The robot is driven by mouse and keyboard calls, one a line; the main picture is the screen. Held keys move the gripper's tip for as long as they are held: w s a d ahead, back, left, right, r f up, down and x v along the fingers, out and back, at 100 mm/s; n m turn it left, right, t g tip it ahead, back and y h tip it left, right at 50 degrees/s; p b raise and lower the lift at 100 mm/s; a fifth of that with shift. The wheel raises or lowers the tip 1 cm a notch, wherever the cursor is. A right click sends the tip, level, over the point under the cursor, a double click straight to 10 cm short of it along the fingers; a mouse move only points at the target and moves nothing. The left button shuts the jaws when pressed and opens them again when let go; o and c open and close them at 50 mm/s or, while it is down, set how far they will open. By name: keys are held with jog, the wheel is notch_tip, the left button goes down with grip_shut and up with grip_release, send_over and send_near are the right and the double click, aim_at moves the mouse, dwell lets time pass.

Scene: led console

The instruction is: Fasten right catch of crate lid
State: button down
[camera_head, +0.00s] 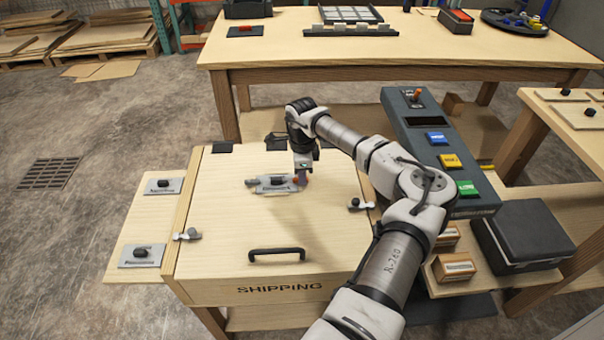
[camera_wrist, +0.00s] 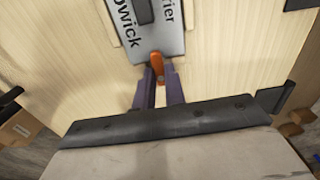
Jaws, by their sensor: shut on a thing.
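The pale wooden crate lid (camera_head: 225,215) lies flat and closed on the crate marked SHIPPING. The right catch (camera_head: 359,204), a small metal bar with a dark knob, sits at the lid's right edge; I cannot tell whether it is fastened. The left catch (camera_head: 187,235) is at the left edge. My gripper (camera_head: 301,177) is low over the lid, behind and left of the right catch and apart from it. In the wrist view my gripper (camera_wrist: 159,88) is shut on an orange tab (camera_wrist: 157,68) at the end of a lettered grey metal plate (camera_wrist: 150,35). The plate (camera_head: 270,184) lies on the lid.
A black handle (camera_head: 277,254) stands up near the lid's front edge. A console (camera_head: 420,120) with blue, yellow and green buttons stands to the right, close to my arm. A black case (camera_head: 522,235) is at the lower right. The lid's front left is clear.

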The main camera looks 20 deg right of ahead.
jog(key=c, duration=1.5)
grip_release()
jog(key=shift+o, duration=0.2)
jog(key=shift+r, duration=0.1)
notch_tip(320, 180, up, 14)
jog(key=b, duration=0.2)
jog(key=shift+a+f, duration=0.1)
jog(key=shift+f, duration=0.1)
